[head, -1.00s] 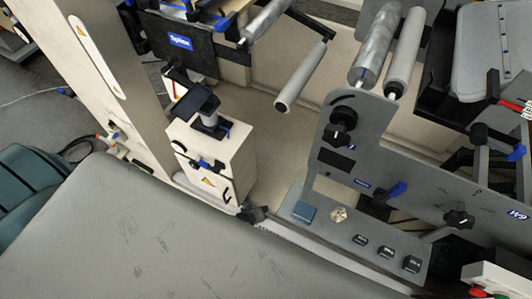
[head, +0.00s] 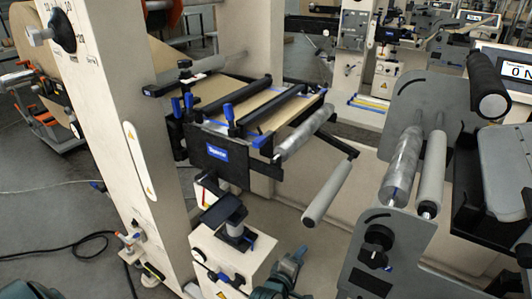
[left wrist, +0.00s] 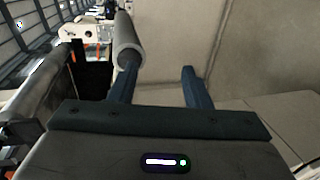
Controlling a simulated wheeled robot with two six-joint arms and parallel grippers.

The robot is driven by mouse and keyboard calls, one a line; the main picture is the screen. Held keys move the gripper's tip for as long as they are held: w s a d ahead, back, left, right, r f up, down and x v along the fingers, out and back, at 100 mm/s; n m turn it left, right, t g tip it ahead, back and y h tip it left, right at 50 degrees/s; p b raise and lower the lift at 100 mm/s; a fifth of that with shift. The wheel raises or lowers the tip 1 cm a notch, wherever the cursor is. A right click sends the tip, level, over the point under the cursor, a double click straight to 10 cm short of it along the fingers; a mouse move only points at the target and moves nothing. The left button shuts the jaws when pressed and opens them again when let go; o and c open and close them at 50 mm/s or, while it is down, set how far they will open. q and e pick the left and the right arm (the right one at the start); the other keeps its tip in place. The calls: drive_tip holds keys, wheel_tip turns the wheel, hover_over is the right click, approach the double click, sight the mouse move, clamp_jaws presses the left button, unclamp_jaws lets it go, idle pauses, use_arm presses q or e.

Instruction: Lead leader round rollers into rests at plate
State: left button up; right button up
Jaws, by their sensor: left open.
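My left gripper (head: 285,272) is at the bottom middle of the head view, near a white box. In the left wrist view its two fingers (left wrist: 158,82) stand apart with nothing seen between them. A light grey roller (left wrist: 127,42) lies beyond the left finger; I cannot tell whether they touch. In the head view a grey roller (head: 327,193) hangs on a swing arm above the gripper, below a silver roller (head: 305,131). Two more rollers, one silver (head: 402,167) and one grey (head: 432,165), stand by a grey plate (head: 365,272). Brown kraft web (head: 165,62) shows at the upper left. I cannot make out the leader's end. My right gripper is out of view.
A white column (head: 115,130) rises at the left. A white box (head: 232,262) with a black-topped fitting stands below the black frame (head: 218,160). A black roller (head: 489,85) is at the right. Dark cable lies on the floor at the left.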

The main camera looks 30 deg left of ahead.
use_arm(q)
drive_tip(key=w+a+r+p, duration=0.1)
drive_tip(key=a+r+p, duration=0.5)
drive_tip(key=r, duration=0.7)
drive_tip(key=a+r+p, duration=0.6)
drive_tip(key=a+r, duration=0.1)
drive_tip(key=r, duration=0.5)
drive_tip(key=w+a+r+p, duration=0.1)
drive_tip(key=a+r+p, duration=0.5)
drive_tip(key=r, duration=0.7)
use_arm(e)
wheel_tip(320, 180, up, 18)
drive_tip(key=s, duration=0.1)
use_arm(q)
drive_tip(key=b, duration=0.8)
approach(255, 144)
drive_tip(key=f+x, duration=0.1)
drive_tip(key=x, duration=0.3)
drive_tip(key=shift+w+d+r+p, duration=0.1)
drive_tip(key=shift+w+r+p, duration=0.15)
drive_tip(key=shift+w, duration=0.3)
drive_tip(key=shift+w+d+r+p, duration=0.15)
drive_tip(key=shift+w+p, duration=0.1)
drive_tip(key=shift+w, duration=0.25)
drive_tip(key=x, duration=0.6)
drive_tip(key=shift+w+a+f, duration=0.1)
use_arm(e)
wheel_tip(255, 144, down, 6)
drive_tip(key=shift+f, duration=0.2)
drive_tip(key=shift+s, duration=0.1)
